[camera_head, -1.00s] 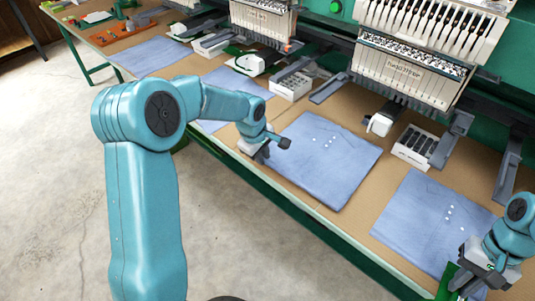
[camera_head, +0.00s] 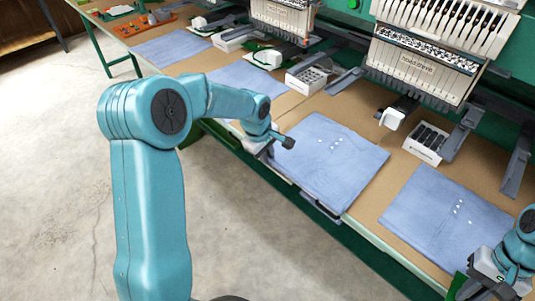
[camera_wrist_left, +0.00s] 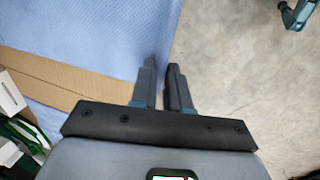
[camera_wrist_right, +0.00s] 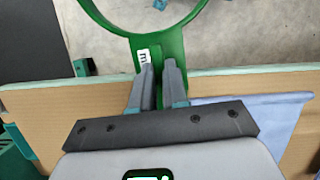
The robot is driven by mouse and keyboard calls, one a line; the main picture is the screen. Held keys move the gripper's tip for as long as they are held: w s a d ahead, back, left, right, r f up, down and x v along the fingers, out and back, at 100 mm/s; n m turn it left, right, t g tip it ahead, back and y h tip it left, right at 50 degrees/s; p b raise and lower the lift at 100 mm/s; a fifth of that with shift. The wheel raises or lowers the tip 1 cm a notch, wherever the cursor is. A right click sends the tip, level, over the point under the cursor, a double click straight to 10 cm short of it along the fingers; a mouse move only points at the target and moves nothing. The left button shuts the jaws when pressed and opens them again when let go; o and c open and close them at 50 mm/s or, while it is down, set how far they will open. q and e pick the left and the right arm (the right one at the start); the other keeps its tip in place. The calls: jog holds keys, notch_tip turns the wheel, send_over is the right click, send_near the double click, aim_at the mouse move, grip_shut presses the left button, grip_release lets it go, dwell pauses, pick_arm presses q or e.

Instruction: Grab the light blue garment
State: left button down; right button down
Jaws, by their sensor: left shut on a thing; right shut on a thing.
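Several light blue garments lie flat on the tan table. The middle one (camera_head: 330,165) has small white dots and hangs a little over the front edge. My left gripper (camera_head: 276,140) is at its left front corner. In the left wrist view the fingers (camera_wrist_left: 161,75) are shut at the edge of the blue cloth (camera_wrist_left: 90,35), with floor on the other side. My right gripper (camera_wrist_right: 157,75) is shut on a green hoop (camera_wrist_right: 125,30) with a white "m" label. In the head view, my right arm covers the near corner of the right garment (camera_head: 440,215).
Embroidery machine heads (camera_head: 415,70) stand over the back of the table. White boxes (camera_head: 425,142) and grey arms stand behind the garments. Two more blue garments (camera_head: 245,82) (camera_head: 170,48) lie to the left. The concrete floor (camera_head: 245,225) in front is clear.

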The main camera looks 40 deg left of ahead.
pick_arm(q)
jog(key=shift+w, duration=0.2)
jog(key=c, duration=1)
grip_release()
jog(key=shift+w, duration=0.1)
jog(key=shift+c, duration=0.2)
jog(key=shift+a, duration=0.1)
jog(key=v, duration=1.2)
